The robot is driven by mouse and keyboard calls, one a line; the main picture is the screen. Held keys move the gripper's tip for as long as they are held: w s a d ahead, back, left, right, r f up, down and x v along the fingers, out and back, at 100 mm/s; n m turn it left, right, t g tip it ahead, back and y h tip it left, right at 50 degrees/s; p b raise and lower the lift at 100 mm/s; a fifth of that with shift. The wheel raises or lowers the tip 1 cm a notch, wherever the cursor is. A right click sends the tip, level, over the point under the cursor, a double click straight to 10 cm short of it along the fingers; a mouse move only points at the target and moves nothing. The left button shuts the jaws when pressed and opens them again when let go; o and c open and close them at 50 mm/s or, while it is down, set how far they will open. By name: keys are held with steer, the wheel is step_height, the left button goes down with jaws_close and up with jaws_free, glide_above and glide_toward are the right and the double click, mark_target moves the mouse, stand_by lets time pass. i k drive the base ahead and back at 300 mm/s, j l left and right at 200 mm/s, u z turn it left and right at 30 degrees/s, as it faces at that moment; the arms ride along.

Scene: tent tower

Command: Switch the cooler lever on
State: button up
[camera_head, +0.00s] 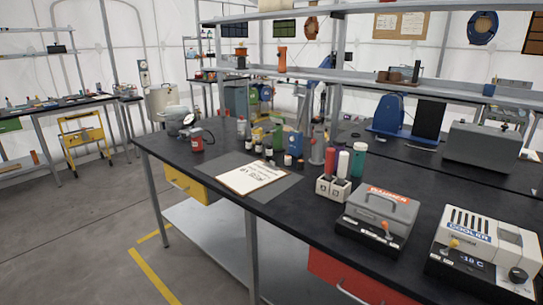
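The cooler (489,238) is a white and grey box with a slotted top and a blue "COOLER" label. It stands on the black bench at the lower right, near the front edge. Its dark front panel shows "-18 C". A small lever with an orange-yellow knob (454,244) sits at the left of that panel. The lever is too small to tell whether it is on or off. A round dark knob (517,275) is at the panel's right. My gripper is not in view.
A grey handled box with a red label (389,194) and its own orange-tipped lever (385,226) stands left of the cooler. A white bottle holder (333,188) and a clipboard (251,177) lie farther left. Shelves overhang the bench's back. The floor (80,240) at left is clear.

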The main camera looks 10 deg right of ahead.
mark_target(454, 243)
steer(key=l+z, duration=0.1)
steer(key=z, duration=0.25)
steer(key=i+l+z, duration=0.1)
steer(key=z, duration=0.3)
